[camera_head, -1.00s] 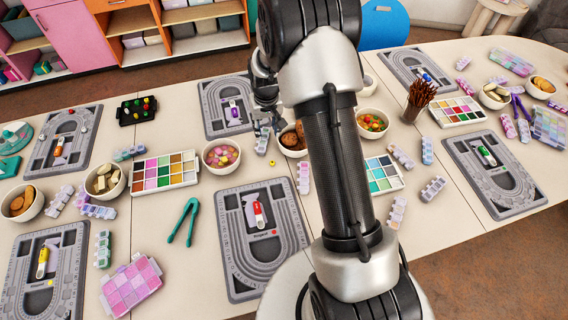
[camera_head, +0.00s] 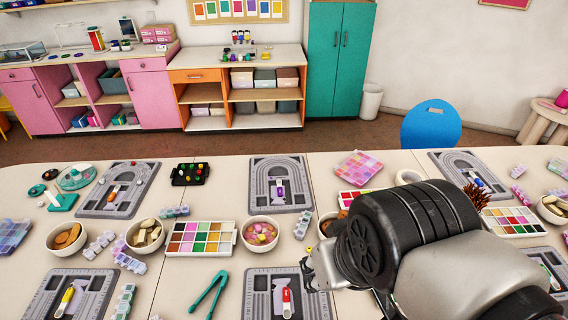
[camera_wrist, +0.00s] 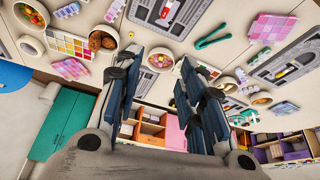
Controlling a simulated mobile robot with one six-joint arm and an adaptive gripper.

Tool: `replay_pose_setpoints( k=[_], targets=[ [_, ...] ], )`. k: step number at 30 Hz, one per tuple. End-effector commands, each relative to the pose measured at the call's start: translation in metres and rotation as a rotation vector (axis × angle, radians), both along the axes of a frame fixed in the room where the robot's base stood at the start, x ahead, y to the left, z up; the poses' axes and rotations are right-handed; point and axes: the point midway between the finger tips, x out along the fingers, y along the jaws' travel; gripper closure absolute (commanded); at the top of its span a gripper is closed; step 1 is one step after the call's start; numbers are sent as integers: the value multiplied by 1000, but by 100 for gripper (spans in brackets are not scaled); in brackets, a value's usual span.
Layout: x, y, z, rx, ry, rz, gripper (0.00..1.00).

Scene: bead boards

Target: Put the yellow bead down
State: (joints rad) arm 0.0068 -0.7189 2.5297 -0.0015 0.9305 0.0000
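A small yellow bead (camera_head: 309,249) shows on the table in the head view, close to the grey end parts of my arm. It lies to the right of the bowl of pink sweets and beyond the board with the red piece (camera_head: 286,302). In the wrist view my gripper (camera_wrist: 159,58) has its two dark fingers well apart, with nothing clearly held between them. In the head view my arm hides most of the gripper.
The bowl of sweets (camera_head: 261,247), a paint palette (camera_head: 184,253) and teal tongs (camera_head: 207,294) lie left of my arm. A board with a purple piece (camera_head: 294,170) lies behind. The cookie bowl (camera_head: 322,225) is partly hidden by my arm. Cabinets stand beyond the table.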

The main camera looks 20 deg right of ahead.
Motion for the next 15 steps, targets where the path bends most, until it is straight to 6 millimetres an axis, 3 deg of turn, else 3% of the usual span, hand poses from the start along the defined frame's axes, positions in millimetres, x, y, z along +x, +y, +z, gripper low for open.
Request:
replay_pose_setpoints(
  k=[3,7,15],
  targets=[
    [-4,1,0,-1,-4,6,58],
    [17,-2,3,-6,19,16,58],
    [117,-18,-8,-22,91,62,58]
  ],
)
